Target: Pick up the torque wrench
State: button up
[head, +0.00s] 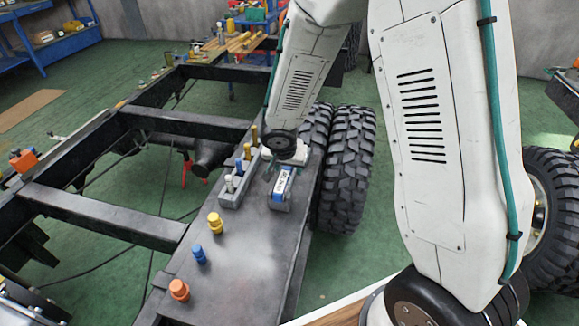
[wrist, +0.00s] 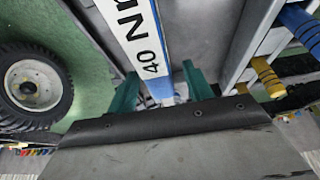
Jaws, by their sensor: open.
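In the wrist view the wrench (wrist: 138,35) is a long white bar with blue edges, marked "40 N". My gripper (head: 282,163) is just above the wrench in the head view, partly hidden by my arm. In the wrist view my gripper (wrist: 162,92) has its two teal fingers apart, one on each side of the wrench's lower end. I cannot tell whether they touch it.
A grey rack (head: 236,187) with upright pegs stands close to the left of the wrench. Yellow (head: 215,222), blue (head: 199,254) and orange (head: 179,290) caps stand along the plate. A large tyre (head: 349,170) is close on the right. The plate's near part is mostly clear.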

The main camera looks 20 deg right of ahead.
grip_shut()
